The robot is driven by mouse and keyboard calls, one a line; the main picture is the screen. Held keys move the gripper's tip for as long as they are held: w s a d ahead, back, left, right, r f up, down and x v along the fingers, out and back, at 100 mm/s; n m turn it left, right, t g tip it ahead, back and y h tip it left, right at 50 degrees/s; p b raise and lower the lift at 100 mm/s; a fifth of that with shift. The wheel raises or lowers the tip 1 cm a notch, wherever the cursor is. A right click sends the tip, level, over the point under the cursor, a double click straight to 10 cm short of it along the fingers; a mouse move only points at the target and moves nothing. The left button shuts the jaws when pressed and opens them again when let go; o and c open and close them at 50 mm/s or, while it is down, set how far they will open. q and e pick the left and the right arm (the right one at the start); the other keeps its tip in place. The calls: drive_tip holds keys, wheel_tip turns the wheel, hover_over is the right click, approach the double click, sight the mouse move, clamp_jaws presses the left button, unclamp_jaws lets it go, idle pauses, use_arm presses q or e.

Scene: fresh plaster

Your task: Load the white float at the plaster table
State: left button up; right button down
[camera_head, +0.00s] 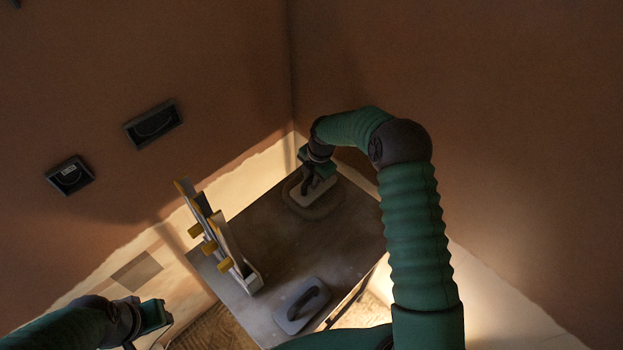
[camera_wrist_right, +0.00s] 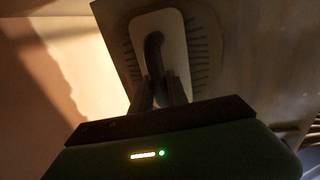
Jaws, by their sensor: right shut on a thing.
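The white float (camera_head: 306,197), a pale flat plate with a dark handle, lies on a patch of plaster (camera_head: 322,213) at the far end of the plaster table (camera_head: 345,238). My right gripper (camera_head: 309,187) reaches down over it from the right and is shut on its handle. The right wrist view shows the float (camera_wrist_right: 176,30) with its dark handle running between my fingers (camera_wrist_right: 160,94), and ridged plaster around the plate's edges. My left gripper (camera_head: 152,318) is low at the left, away from the table; its fingers are too unclear to judge.
A second, grey float (camera_head: 290,318) with a dark handle lies at the table's near end. A rack (camera_head: 250,279) holding trowels with yellow handles (camera_head: 210,247) stands along the left edge. Two walls meet just behind the table. The table's middle is clear.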

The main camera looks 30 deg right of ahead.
sight(310, 179)
wheel_tip(310, 179, up, 7)
drive_tip(key=p, duration=0.4)
drive_tip(key=shift+f, duration=0.2)
drive_tip(key=shift+f, duration=0.1)
idle(0.3)
drive_tip(key=shift+s+a+r+m, duration=0.2)
drive_tip(key=shift+s+a+m, duration=0.05)
drive_tip(key=shift+a+m, duration=0.1)
drive_tip(key=s+a+r+m+g+h, duration=0.1)
drive_tip(key=s+a+m, duration=0.3)
drive_tip(key=s+m, duration=0.5)
drive_tip(key=s+a+r+m+g+h, duration=0.1)
drive_tip(key=s+a+r+m, duration=0.3)
drive_tip(key=s+m, duration=0.5)
drive_tip(key=m+h, duration=0.1)
drive_tip(key=m, duration=0.2)
drive_tip(key=shift+a+r, duration=0.3)
drive_tip(key=shift+r, duration=0.05)
